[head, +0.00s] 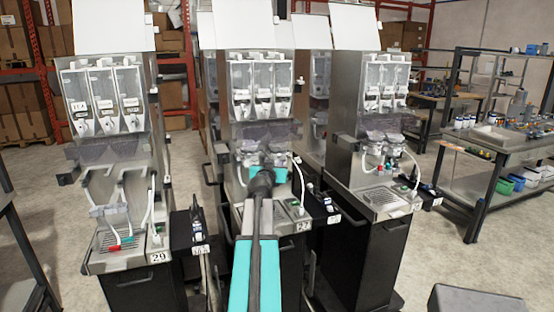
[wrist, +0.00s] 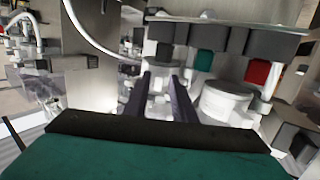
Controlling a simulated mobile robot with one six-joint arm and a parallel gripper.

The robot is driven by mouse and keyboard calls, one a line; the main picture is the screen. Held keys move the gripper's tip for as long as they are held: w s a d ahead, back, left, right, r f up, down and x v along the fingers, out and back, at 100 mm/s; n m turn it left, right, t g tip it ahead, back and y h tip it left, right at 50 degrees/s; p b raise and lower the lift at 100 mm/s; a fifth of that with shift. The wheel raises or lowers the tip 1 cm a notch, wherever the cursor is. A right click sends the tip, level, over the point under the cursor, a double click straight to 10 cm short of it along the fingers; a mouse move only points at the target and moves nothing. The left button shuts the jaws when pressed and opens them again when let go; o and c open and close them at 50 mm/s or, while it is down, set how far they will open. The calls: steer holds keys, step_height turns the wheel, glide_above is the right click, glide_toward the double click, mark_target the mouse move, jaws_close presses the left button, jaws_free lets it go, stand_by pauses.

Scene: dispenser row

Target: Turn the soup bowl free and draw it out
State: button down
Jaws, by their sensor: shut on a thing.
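My gripper (head: 262,178) reaches into the middle dispenser (head: 238,140), below its clear front cover. In the wrist view its two dark fingers (wrist: 165,98) are shut on a small pale part between them. I take this part to be the soup bowl (wrist: 160,106), mostly hidden by the fingers; no label confirms it. A white round bowl (wrist: 228,98) stands just right of the fingers. Above are a green tab (wrist: 204,60) and a red tab (wrist: 257,73) under a grey ledge (wrist: 225,36). In the head view my arm hides the bowls.
Similar dispensers stand at left (head: 110,150) and right (head: 370,140). A white hose (head: 299,185) hangs right of my gripper, and another hose (wrist: 90,38) curves at upper left in the wrist view. A workbench (head: 500,148) stands far right; open floor (head: 440,235) lies before it.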

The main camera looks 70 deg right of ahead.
steer(key=shift+d+r, duration=0.45)
steer(key=shift+r, duration=0.25)
steer(key=c, duration=1.4)
jaws_free()
steer(key=shift+s, duration=0.1)
steer(key=shift+w+a+f, duration=0.1)
steer(key=shift+w, duration=0.1)
steer(key=shift+a+f+b, duration=0.5)
steer(key=shift+a+b, duration=0.05)
steer(key=shift+a, duration=0.1)
steer(key=s+a+b, duration=0.2)
steer(key=a, duration=0.5)
steer(key=shift+r, duration=0.45)
